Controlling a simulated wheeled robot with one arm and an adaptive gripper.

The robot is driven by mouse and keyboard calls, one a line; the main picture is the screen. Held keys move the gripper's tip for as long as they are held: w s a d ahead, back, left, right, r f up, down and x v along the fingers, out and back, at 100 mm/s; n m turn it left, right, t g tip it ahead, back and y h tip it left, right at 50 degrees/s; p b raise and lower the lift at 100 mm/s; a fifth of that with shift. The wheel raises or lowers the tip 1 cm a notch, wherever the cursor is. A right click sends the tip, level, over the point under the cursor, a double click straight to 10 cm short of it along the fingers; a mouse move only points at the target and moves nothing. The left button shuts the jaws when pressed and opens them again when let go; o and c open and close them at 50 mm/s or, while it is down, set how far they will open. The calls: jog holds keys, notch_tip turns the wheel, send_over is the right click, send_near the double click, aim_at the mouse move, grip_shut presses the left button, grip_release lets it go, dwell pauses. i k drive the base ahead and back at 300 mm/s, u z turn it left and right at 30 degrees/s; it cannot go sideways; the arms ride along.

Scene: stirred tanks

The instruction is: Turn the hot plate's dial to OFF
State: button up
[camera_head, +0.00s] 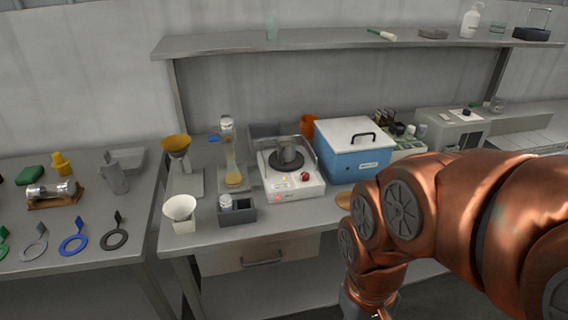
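The hot plate (292,190) is a white unit on the middle bench, with a dark round top. A grey vessel (287,156) stands on that top. A small red dial (305,177) is at the front right of the hot plate; its pointer and any markings are too small to read. A red light glows low on the front face and a small yellowish light shows above it. My copper-coloured arm comes in from the right and bends down in front of the bench. My gripper is below the bottom edge of the picture, apart from the dial.
A blue box with a white lid (354,150) stands close on the hot plate's right. A glass column (230,150) and a small dark holder (237,210) stand on its left. A shelf (340,40) runs above. A drawer (258,256) is below the bench top.

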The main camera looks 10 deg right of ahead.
aim_at(304, 176)
jog(key=z, duration=1.1)
jog(key=i, duration=0.45)
jog(key=u, duration=1.85)
